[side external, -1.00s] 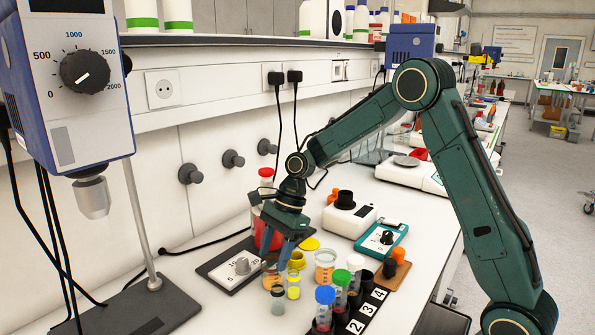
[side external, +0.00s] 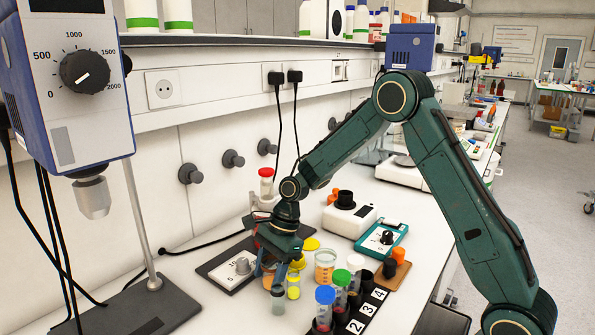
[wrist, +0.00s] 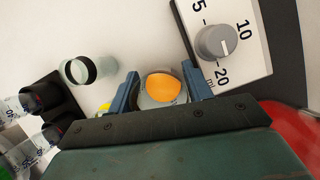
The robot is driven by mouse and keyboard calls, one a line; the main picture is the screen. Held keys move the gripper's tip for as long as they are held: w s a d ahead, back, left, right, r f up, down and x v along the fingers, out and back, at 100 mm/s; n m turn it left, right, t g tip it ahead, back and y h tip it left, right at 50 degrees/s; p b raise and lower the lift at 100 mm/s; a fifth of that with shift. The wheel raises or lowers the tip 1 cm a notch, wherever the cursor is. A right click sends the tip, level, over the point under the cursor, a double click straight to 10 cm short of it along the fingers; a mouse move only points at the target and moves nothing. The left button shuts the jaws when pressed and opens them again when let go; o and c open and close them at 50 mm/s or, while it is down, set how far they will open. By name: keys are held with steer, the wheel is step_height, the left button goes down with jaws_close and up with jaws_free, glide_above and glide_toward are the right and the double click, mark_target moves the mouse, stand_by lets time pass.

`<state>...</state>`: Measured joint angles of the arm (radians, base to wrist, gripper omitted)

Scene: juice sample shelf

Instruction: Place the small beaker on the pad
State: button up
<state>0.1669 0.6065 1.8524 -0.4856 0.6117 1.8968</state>
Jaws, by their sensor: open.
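A small clear beaker of orange liquid (wrist: 163,88) sits between the fingers of my gripper (wrist: 162,88) in the wrist view. My gripper is open, with one finger on each side of the beaker; I cannot tell whether either touches it. In the side view, my gripper (side external: 277,272) is low over the bench and mostly hides this beaker (side external: 268,283). A second beaker with orange liquid (side external: 325,266) stands to the right. I cannot tell for sure which surface is the pad; a brown board (side external: 401,273) lies at the right.
A dark plate with a white dial panel (side external: 232,271) lies left of my gripper; its grey knob (wrist: 215,42) shows in the wrist view. A clear vial (side external: 278,300) and a yellow vial (side external: 293,286) stand close by. Capped tubes (side external: 324,307) stand in a numbered rack.

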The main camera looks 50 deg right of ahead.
mark_target(271, 258)
steer(key=c, duration=0.7)
steer(key=shift+r, duration=5)
steer(key=n, duration=0.2)
steer(key=n+g, duration=0.1)
steer(key=n, duration=0.1)
steer(key=shift+a+g, duration=0.2)
steer(key=shift+g, duration=0.1)
steer(key=n+g, duration=0.1)
steer(key=n, duration=0.2)
steer(key=shift+d, duration=0.15)
steer(key=n, duration=0.2)
steer(key=d+n+g+h, duration=0.1)
steer(key=n, duration=0.2)
steer(key=shift+w+d+f+n+g+h, duration=0.1)
steer(key=shift+d+n+g+h, duration=0.05)
steer(key=shift+n+g+h, duration=0.15)
steer(key=d+n, duration=0.1)
steer(key=n, duration=0.1)
steer(key=n+h, duration=0.1)
steer(key=n, duration=0.1)
steer(key=shift+w+d+g+h, duration=0.15)
steer(key=shift+d+g+h, duration=0.15)
steer(key=shift+d+g, duration=0.1)
